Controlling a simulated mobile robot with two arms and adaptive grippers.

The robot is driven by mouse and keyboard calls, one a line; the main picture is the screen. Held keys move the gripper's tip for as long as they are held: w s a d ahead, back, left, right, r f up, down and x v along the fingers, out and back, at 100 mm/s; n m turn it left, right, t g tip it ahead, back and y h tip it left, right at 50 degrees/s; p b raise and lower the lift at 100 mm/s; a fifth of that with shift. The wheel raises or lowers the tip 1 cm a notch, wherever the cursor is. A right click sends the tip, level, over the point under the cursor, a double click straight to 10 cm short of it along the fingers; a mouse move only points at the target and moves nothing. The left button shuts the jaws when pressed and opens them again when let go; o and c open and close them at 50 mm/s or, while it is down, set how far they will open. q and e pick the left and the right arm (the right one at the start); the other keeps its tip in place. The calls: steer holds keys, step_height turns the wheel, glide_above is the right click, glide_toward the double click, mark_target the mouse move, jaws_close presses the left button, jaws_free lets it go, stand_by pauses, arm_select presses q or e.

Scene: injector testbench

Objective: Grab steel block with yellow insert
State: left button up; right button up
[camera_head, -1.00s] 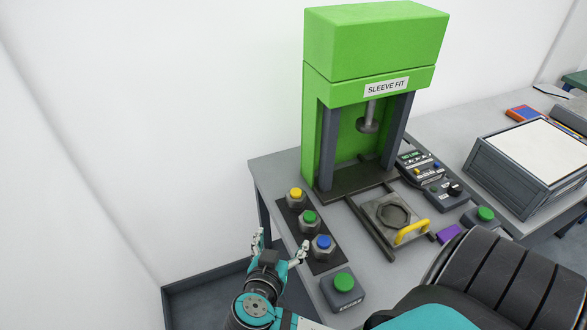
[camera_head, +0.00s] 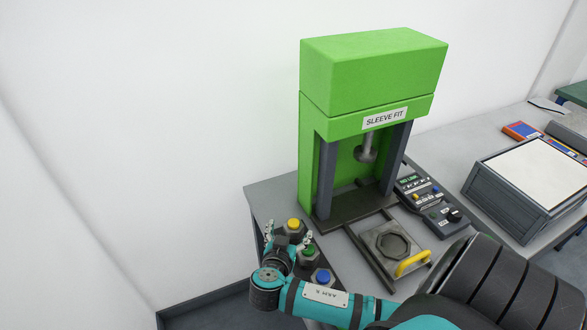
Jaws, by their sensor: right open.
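The steel block with yellow insert (camera_head: 294,226) stands upright at the far end of a row near the table's left edge. My right gripper (camera_head: 289,237) is open and empty-looking, with its fingers spread to either side of this block. I cannot tell whether they touch it. The steel block with green insert (camera_head: 308,252) stands nearer, just by the right finger. The steel block with blue insert (camera_head: 322,278) is nearest in the row. My left gripper is not in view.
A green press labelled SLEEVE FIT (camera_head: 370,75) stands behind the blocks. A plate with a yellow handle (camera_head: 412,262) lies on rails before it. A control box (camera_head: 428,196) and a grey tray (camera_head: 530,185) are at right. My arm hides the table's front.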

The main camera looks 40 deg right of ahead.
mark_target(293, 225)
steer(key=shift+w+d+f+p, duration=0.1)
steer(key=shift+w+d+p, duration=0.2)
steer(key=shift+d+p, duration=0.2)
steer(key=p+x, duration=0.1)
steer(key=x, duration=0.2)
steer(key=shift+w+d+f, duration=0.2)
steer(key=shift+f, duration=0.1)
steer(key=shift+w+d+f, duration=0.1)
steer(key=shift+d+f, duration=0.1)
steer(key=shift+a, duration=0.1)
steer(key=shift+c, duration=1.4)
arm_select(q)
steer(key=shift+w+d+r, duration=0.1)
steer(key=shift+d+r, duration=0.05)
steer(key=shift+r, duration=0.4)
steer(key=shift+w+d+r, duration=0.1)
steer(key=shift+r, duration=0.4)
arm_select(e)
jaws_close()
